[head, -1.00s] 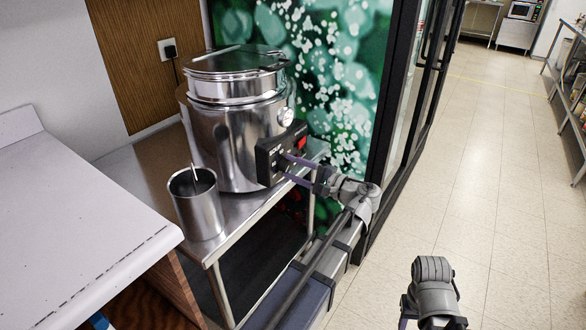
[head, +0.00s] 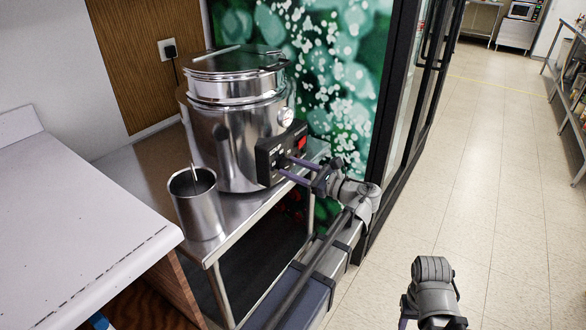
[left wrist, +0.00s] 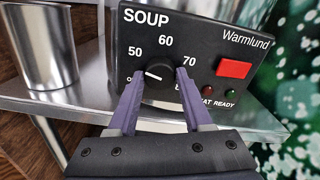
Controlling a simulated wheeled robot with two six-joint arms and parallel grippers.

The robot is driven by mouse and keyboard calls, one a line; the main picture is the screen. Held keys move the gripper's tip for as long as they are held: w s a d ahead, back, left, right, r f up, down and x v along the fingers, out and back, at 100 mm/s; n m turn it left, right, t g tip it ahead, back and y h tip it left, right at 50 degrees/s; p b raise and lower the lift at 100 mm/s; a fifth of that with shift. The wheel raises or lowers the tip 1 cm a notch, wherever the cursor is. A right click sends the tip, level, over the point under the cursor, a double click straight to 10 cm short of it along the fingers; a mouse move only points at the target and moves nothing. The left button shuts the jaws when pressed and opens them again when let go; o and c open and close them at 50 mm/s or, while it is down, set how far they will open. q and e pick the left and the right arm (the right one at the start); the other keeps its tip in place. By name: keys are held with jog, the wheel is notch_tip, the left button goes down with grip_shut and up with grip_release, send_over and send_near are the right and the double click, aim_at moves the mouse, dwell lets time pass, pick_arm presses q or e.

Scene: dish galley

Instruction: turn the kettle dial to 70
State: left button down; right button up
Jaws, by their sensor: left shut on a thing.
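The kettle (head: 225,140) is a large steel pot with a lid and a black control box (head: 268,172) on its front. In the left wrist view the black dial (left wrist: 157,76) sits under printed numbers 50, 60 and 70. Its white pointer mark points left, a little below 50. My left gripper (head: 285,164) is shut on the dial, with one purple finger at each side, as the left wrist view also shows (left wrist: 156,85). My right gripper is cut off at the lower edge of the head view; only its wrist and a sliver of finger show.
A steel cup (head: 197,205) holding a utensil stands on the steel table (head: 140,170) left of the kettle. A red switch (left wrist: 235,68) and two small lamps are right of the dial. A white counter (head: 70,220) is at the left.

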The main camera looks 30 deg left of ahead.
pick_arm(q)
jog(key=shift+m, duration=1.5)
jog(key=shift+f+m, duration=0.1)
jog(key=shift+m, duration=0.2)
jog(key=shift+c, duration=1.6)
grip_release()
jog(key=shift+d, duration=0.1)
jog(key=d, duration=0.7)
jog(key=shift+s+d, duration=0.3)
jog(key=shift+d, duration=0.05)
